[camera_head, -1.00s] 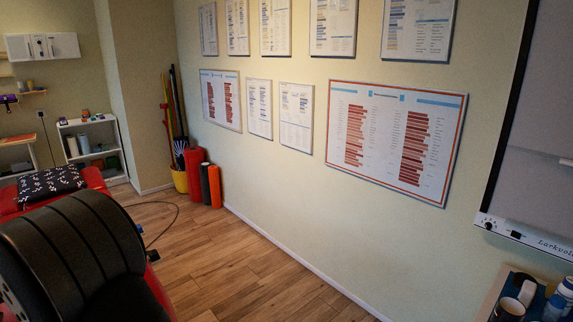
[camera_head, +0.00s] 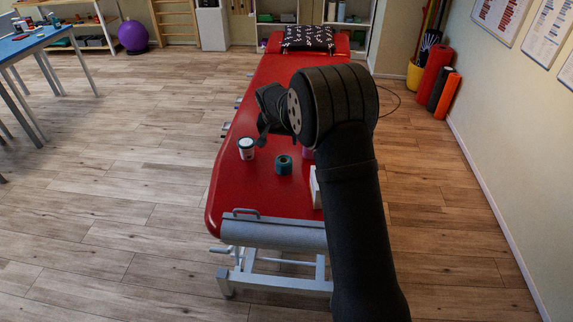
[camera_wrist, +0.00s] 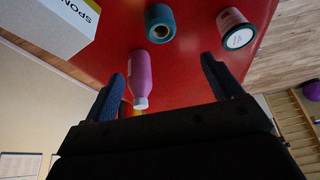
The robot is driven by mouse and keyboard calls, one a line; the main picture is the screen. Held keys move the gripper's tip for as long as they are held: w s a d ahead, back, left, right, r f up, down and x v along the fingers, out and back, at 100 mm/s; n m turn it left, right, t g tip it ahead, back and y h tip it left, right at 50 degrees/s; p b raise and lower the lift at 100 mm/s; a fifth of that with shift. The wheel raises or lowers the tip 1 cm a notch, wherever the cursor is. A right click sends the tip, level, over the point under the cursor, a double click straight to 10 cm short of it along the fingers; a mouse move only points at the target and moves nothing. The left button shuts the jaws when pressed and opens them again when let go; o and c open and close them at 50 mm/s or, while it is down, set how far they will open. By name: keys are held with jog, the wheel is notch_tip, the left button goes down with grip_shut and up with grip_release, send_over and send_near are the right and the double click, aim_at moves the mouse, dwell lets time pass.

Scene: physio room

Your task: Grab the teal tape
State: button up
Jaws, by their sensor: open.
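The teal tape (camera_head: 284,165) is a small roll standing on the red treatment table (camera_head: 232,188). In the wrist view the teal tape (camera_wrist: 160,33) is near the top centre, beyond the fingertips and apart from them. My gripper (camera_head: 264,138) is over the table, and its fingers are hard to make out in the head view. In the wrist view my gripper (camera_wrist: 162,68) has its two fingers spread, with nothing held between them.
A white jar (camera_head: 247,153) stands left of the tape. A pink bottle (camera_wrist: 140,72) and a white box (camera_wrist: 48,28) are close by; my arm partly covers them in the head view. A patterned pillow (camera_head: 307,38) lies at the far end. Left of the table is open floor.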

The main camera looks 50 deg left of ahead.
aim_at(283, 162)
jog(key=x, duration=1.9)
jog(key=shift+w+a+f, duration=0.1)
jog(key=shift+a+f, duration=0.1)
jog(key=shift+f, duration=0.15)
jog(key=c, duration=1.1)
